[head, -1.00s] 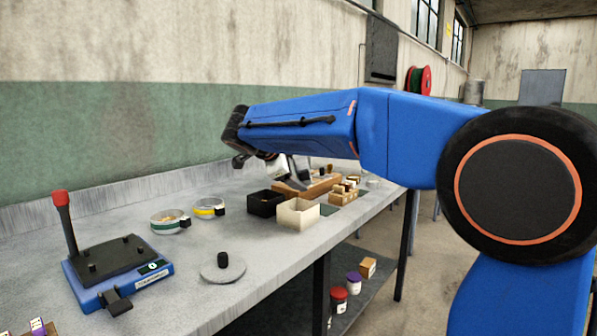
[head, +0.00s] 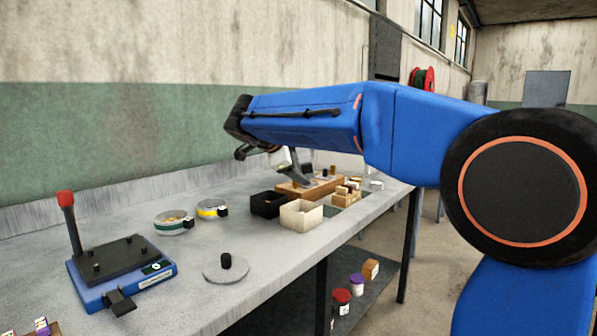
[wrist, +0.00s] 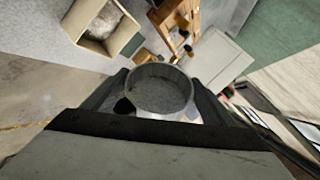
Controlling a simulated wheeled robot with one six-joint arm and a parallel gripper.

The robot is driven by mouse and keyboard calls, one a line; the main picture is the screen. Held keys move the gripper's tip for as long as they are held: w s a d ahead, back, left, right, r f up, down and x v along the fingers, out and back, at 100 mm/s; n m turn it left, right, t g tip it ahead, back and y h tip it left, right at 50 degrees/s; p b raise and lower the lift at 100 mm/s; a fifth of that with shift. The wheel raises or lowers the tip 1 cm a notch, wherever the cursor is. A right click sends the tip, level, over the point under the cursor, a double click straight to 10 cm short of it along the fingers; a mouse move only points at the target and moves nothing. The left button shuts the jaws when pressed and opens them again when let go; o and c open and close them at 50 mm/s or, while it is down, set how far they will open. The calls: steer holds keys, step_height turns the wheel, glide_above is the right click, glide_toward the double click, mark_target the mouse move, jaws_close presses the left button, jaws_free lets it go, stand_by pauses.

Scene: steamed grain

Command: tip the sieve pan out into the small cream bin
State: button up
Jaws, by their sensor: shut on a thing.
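In the wrist view, my gripper (wrist: 158,92) is shut on a round metal sieve pan (wrist: 134,92), held between the two dark fingers. The pan's open rim faces the camera, and its inside looks plain grey; I cannot tell whether anything lies in it. The small cream bin (wrist: 79,37) shows at the upper left of the wrist view, apart from the pan, with a mottled pale patch inside. In the head view, the bin (head: 301,219) stands on the bench, and my gripper (head: 297,170) is above and behind it, largely hidden by my arm.
A black bin (head: 268,206) stands left of the cream one. Green-banded (head: 173,225) and yellow-banded (head: 210,211) pans sit further left. A lid with a black knob (head: 226,270) and a blue device with a red-tipped lever (head: 120,272) are nearer.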

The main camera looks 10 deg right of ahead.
mark_target(300, 149)
steer(key=shift+r, duration=1.35)
steer(key=shift+d+r+m+y, duration=0.15)
steer(key=shift+m+y, duration=0.15)
steer(key=shift+y, duration=0.2)
steer(key=y, duration=0.1)
steer(key=m+y, duration=0.1)
steer(key=y, duration=0.1)
steer(key=shift+r+m, duration=0.25)
steer(key=shift+m, duration=0.05)
steer(key=shift+m+y, duration=0.3)
steer(key=shift+y, duration=0.4)
steer(key=shift+r+m+y, duration=0.2)
steer(key=shift+m+y, duration=0.1)
steer(key=shift+y, duration=0.3)
steer(key=shift+r+m+t+y, duration=0.15)
steer(key=shift+m+t+y, duration=0.25)
steer(key=shift+y, duration=0.5)
steer(key=shift+r+m+y, duration=0.2)
steer(key=shift+m+y, duration=0.4)
steer(key=shift+y, duration=0.6)
